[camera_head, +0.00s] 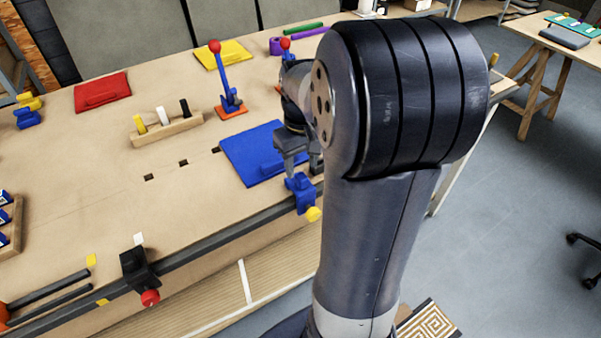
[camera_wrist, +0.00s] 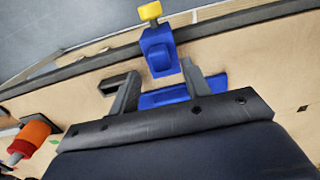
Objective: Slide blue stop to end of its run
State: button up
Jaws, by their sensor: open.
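The blue stop (camera_head: 299,190) sits on the dark rail (camera_head: 215,247) along the table's front edge, with a yellow knob (camera_head: 313,214) on its outer side. In the wrist view the blue stop (camera_wrist: 158,52) and its yellow knob (camera_wrist: 150,11) are at the top centre, on the rail (camera_wrist: 225,27). My gripper (camera_head: 295,172) is at the stop's table side, pointing down. In the wrist view its fingers (camera_wrist: 160,68) are spread apart, with the stop just beyond and between their tips. I cannot tell whether they touch it.
A black stop (camera_head: 137,268) with a red knob is farther left on the rail. A blue panel (camera_head: 238,158) lies beside my gripper. A lever (camera_head: 222,78), a wooden block with pegs (camera_head: 168,131) and a red panel (camera_head: 104,92) stand farther back. The rail between both stops looks clear.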

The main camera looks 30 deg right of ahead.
aim_at(302, 176)
notch_tip(302, 176, down, 5)
jog(key=shift+r, duration=0.1)
dwell(0.3)
grip_shut()
dwell(0.5)
